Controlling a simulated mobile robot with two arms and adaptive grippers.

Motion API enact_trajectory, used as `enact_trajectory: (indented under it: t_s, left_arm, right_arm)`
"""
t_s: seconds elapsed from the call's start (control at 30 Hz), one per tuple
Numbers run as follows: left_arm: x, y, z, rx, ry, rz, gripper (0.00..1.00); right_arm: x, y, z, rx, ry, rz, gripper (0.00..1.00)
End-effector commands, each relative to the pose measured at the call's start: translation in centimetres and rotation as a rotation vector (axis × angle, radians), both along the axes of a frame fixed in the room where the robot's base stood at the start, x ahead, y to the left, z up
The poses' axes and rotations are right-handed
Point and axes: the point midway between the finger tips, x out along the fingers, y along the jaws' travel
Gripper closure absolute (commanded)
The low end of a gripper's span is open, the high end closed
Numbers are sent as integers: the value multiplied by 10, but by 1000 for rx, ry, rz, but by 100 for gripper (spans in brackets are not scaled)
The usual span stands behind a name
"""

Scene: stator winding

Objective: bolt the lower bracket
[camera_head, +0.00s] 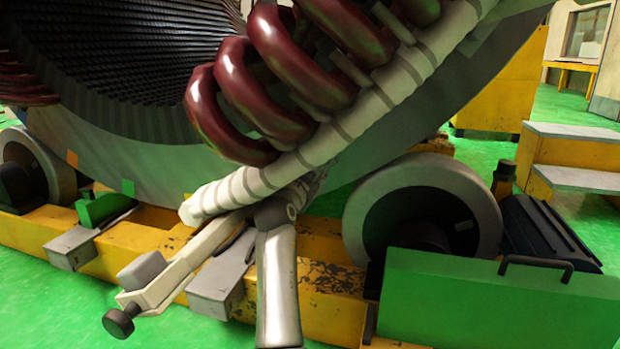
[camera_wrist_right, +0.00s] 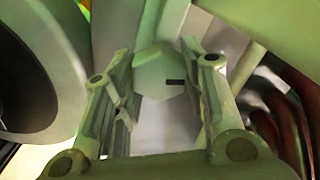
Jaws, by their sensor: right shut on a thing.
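My right gripper (camera_head: 297,193) reaches up under the pale segmented ring (camera_head: 330,135) at the bottom of the stator, and the ring partly hides it. In the right wrist view its two fingers stand either side of a pale, angular piece (camera_wrist_right: 158,72) with a dark slot, and it is shut on this piece. I cannot tell whether this is the bolt or a tool. A pale beam (camera_head: 185,265) with a grey block and a dark knob slopes down left from the ring; it may be the lower bracket. Its upper end is partly hidden. My left gripper is not in view.
Dark red coils (camera_head: 300,60) hang just above the ring. Large grey rollers stand left (camera_head: 45,170) and right (camera_head: 465,195) on a worn yellow base (camera_head: 320,280). A green panel (camera_head: 490,300) with a handle blocks the lower right. Green floor is clear at lower left.

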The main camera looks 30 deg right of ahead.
Motion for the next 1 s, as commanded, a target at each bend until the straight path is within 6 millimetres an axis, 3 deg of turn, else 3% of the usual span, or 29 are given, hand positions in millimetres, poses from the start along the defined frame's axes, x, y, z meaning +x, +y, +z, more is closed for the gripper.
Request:
enact_trajectory:
  t_s: [0.33, 0.9, 0.93, 1.0]
  left_arm:
    - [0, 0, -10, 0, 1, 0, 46]
    - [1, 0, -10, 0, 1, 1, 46]
    - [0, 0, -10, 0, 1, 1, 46]
    - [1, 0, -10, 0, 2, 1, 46]
  right_arm:
    - [0, -1, -1, 96, -110, 0, 85]
    - [0, -1, -1, 112, -129, 0, 85]
    - [0, -1, -1, 112, -129, 0, 57]
    - [0, 0, -1, 112, -129, 0, 48]
